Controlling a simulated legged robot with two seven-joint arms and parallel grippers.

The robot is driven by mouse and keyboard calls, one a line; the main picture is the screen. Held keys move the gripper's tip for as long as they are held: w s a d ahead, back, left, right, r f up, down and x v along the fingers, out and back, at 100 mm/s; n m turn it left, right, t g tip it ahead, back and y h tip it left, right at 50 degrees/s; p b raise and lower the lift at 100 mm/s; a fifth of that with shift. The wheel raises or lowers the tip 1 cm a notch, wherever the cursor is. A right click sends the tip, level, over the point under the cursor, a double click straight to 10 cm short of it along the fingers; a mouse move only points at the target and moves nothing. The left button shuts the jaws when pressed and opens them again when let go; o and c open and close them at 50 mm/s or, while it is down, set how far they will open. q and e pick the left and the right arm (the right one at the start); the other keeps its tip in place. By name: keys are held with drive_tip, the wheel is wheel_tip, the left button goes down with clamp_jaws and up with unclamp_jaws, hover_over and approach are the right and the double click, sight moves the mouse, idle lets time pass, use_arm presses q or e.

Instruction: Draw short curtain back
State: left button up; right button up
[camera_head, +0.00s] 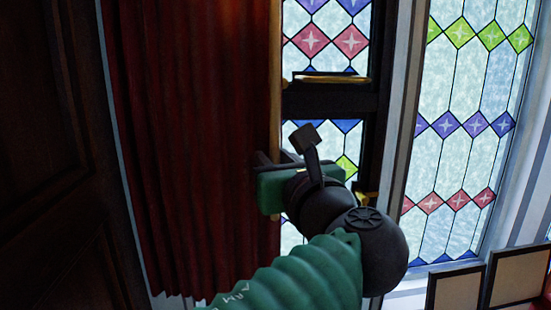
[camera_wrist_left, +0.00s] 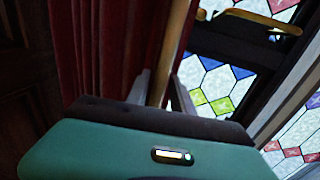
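A dark red pleated curtain (camera_head: 190,130) hangs at the left of the head view, in front of part of the stained-glass window. A light wooden rod (camera_head: 275,60) runs down its right edge. The curtain (camera_wrist_left: 95,50) and rod (camera_wrist_left: 176,35) also show in the left wrist view. My left gripper (camera_head: 276,160) is at this edge, its fingers (camera_wrist_left: 162,90) on either side of the rod and close against it. It looks shut on the rod; the exact contact is partly hidden. My right gripper is in neither view.
A dark window frame with brass fittings (camera_head: 330,79) stands just right of the rod. Further right is a taller stained-glass pane (camera_head: 470,90). Framed boards (camera_head: 460,290) stand at the lower right. A dark wooden panel (camera_head: 45,150) is at the far left.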

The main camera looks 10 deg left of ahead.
use_arm(q)
drive_tip(key=shift+d, duration=0.2)
clamp_jaws()
drive_tip(key=shift+a+r, duration=0.1)
drive_tip(key=shift+a, duration=0.05)
idle(0.8)
